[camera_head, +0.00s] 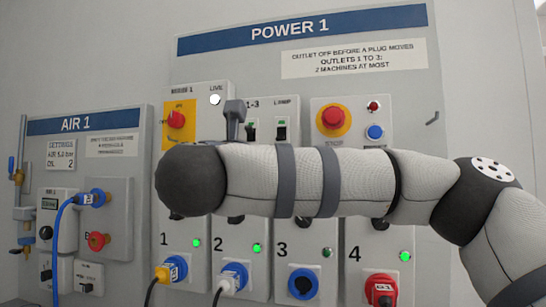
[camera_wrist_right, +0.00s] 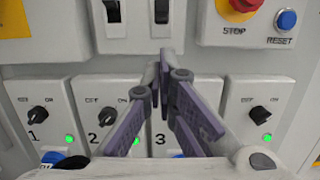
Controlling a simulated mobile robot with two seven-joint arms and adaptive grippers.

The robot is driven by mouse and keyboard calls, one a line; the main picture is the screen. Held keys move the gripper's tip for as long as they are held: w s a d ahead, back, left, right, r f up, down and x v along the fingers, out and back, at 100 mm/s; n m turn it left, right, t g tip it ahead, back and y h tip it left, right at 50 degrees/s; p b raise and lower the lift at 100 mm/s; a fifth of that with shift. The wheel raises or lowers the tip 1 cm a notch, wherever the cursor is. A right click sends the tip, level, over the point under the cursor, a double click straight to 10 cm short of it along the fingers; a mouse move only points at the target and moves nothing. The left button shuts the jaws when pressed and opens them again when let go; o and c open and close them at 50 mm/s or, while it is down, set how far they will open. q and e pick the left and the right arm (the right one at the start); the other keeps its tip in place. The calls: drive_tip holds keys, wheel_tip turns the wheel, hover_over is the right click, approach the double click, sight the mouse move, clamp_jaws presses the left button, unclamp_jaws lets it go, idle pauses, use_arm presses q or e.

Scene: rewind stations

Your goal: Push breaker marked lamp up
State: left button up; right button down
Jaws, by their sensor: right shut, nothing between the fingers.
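The breaker marked LAMP (camera_head: 281,131) sits on the upper panel, right of the breaker marked 1-3 (camera_head: 251,133). Its label is legible in the head view. The LAMP breaker (camera_wrist_right: 162,12) is cut by the top edge of the right wrist view, with the 1-3 breaker (camera_wrist_right: 112,14) on its left; I cannot tell its lever position. My right gripper (camera_wrist_right: 165,58) is shut and empty, its fingertips below the LAMP breaker and apart from its lever. In the head view my right arm hides that gripper. My left gripper is in neither view.
A red STOP button (camera_head: 333,117) and blue RESET button (camera_head: 375,132) lie right of the breakers. A red rotary switch (camera_head: 176,119) lies left. Numbered outlets with knobs sit below; green lights (camera_head: 257,247) glow. The AIR 1 panel (camera_head: 90,122) stands left.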

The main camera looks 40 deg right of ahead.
sight(281, 138)
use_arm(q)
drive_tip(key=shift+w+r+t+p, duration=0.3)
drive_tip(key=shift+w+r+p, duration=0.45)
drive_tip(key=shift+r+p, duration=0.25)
use_arm(e)
drive_tip(key=x, duration=1)
drive_tip(key=shift+f, duration=0.1)
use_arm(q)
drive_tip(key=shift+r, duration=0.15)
use_arm(e)
drive_tip(key=shift+w+a, duration=0.1)
